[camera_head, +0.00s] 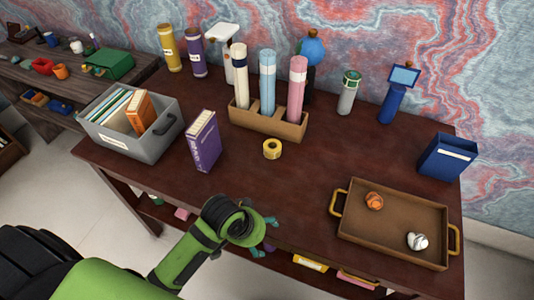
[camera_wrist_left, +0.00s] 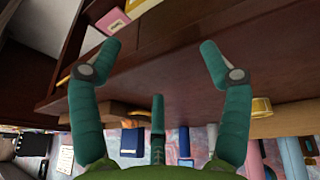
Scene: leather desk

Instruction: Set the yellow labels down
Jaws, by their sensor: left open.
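The yellow labels (camera_head: 272,149) are a small yellow roll with a pale centre. The roll rests on the dark red-brown desk, just in front of the wooden tube holder. It also shows in the left wrist view (camera_wrist_left: 262,107), to the right of the fingers. My left gripper (camera_head: 268,234) is at the desk's front edge, nearer to me than the roll and apart from it. Its teal fingers are spread in the left wrist view (camera_wrist_left: 155,62), with nothing between them. My right gripper is not in view.
The wooden holder (camera_head: 267,122) bears three upright tubes. A purple book (camera_head: 204,142) stands left of the roll, beside a grey bin (camera_head: 113,141). A brown tray (camera_head: 354,221) with two small objects lies at right. The desk between roll and tray is clear.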

